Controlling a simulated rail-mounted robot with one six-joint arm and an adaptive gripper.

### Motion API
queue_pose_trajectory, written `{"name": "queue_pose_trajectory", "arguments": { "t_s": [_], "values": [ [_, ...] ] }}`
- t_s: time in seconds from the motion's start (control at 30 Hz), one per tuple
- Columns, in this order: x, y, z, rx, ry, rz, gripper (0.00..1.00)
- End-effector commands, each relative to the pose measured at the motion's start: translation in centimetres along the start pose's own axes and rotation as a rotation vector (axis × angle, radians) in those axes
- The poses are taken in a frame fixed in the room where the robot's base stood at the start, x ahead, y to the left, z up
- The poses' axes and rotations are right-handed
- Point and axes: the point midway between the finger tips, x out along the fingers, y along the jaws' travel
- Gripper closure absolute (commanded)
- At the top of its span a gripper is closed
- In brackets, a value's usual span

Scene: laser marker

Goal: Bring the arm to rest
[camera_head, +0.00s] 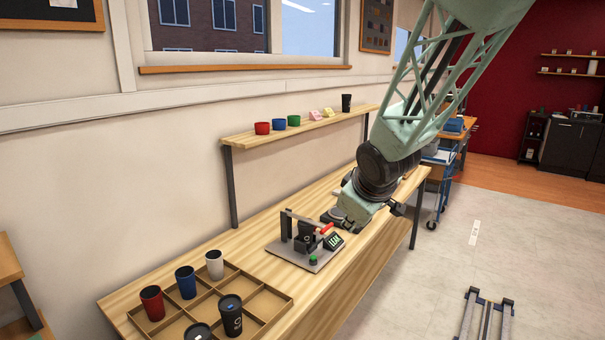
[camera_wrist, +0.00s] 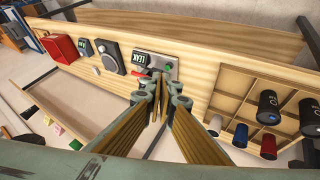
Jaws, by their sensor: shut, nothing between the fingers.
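My gripper shows in the wrist view (camera_wrist: 164,102), its two fingers together with nothing between them. In the head view my arm reaches down over the wooden bench (camera_head: 372,262), and its wrist end is just behind and right of the laser marker (camera_head: 306,245). The fingers are not clear in that view. The marker is a grey plate with a dark upright, a red part and a small lit display. It also shows just beyond the fingertips in the wrist view (camera_wrist: 163,66). I cannot tell whether the fingers touch it.
A divided wooden tray (camera_head: 268,323) at the bench's near end holds several cups. A wall shelf (camera_head: 262,138) above holds cups and small cards. The wrist view also shows a red box (camera_wrist: 60,48) and a round-topped device (camera_wrist: 110,57). Open floor lies right of the bench.

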Motion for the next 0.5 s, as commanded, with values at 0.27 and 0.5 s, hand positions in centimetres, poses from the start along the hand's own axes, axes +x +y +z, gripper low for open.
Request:
{"name": "queue_pose_trajectory", "arguments": {
  "t_s": [0.27,0.5],
  "values": [
    [-5.5,0.5,2.8,0.095,-0.051,0.02,1.0],
    [-9.9,0.3,5.4,0.181,-0.095,0.03,1.0]
  ]
}}
